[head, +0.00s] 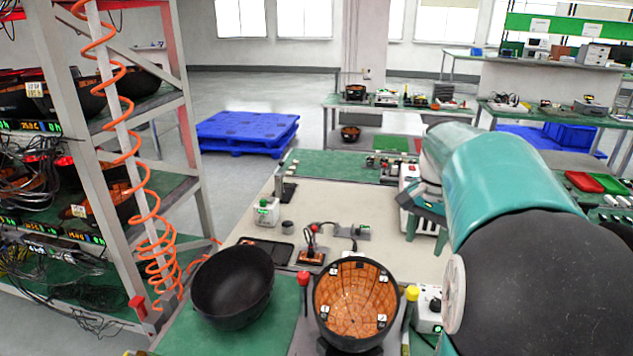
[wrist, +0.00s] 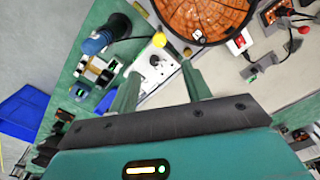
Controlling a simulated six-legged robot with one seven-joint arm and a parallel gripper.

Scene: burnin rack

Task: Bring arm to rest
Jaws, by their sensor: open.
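My arm (head: 510,180) reaches in from the right of the head view over the workbench (head: 365,205). My gripper (head: 426,238) shows small beyond it, pointing down near the bench's right side. In the wrist view my gripper (wrist: 160,72) has its two green fingers spread wide apart. Nothing is held between them. A white box with a black knob (wrist: 158,68) shows beyond the gap; I cannot tell how far below it is.
A black bowl (head: 233,287) and a bowl lined with orange tiles (head: 352,298) sit at the bench's front. A rack (head: 185,120) with a coiled orange cable (head: 130,150) stands left. A blue pallet (head: 247,131) lies on the floor behind. The bench's pale middle has clear patches.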

